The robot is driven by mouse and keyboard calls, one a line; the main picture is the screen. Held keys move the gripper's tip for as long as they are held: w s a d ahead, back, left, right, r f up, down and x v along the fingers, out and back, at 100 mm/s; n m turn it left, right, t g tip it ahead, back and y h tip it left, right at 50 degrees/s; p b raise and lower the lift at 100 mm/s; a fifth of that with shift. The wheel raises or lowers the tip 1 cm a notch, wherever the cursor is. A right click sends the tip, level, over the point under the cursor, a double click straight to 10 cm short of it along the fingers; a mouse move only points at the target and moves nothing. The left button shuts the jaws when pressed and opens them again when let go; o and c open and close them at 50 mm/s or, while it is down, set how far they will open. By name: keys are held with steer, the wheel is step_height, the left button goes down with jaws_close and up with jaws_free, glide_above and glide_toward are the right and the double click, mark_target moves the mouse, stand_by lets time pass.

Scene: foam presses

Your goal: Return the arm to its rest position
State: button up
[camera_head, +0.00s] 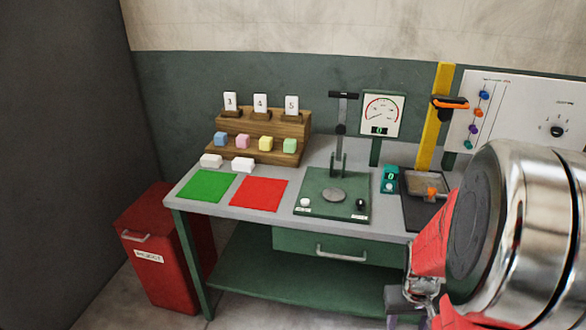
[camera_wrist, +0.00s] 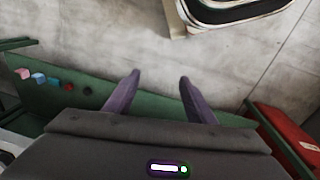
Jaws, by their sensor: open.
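My arm fills the right side of the head view, with its large silver and red links in front of the bench's right end. My gripper (camera_wrist: 159,78) shows in the wrist view as two dark purple fingers, spread apart with nothing between them. Beyond the fingertips is bare grey floor. In the head view a small purple-grey part of the gripper shows low beside the bench front, and its fingertips cannot be made out there.
The bench (camera_head: 220,208) carries a green mat (camera_head: 208,185), a red mat (camera_head: 259,194), a press (camera_head: 334,195), a wooden rack (camera_head: 262,125) with coloured cubes, and a gauge (camera_head: 380,113). A red reject bin (camera_head: 150,262) stands at left and also in the wrist view (camera_wrist: 285,135).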

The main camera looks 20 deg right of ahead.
steer(key=w+a+r+n+t+y, duration=0.1)
steer(key=a+r+n+t, duration=0.3)
steer(key=a+r, duration=1.8)
steer(key=shift+w+a+r+n+t, duration=0.5)
steer(key=shift+a+t, duration=0.3)
steer(key=shift+a, duration=0.4)
steer(key=shift+f, duration=0.1)
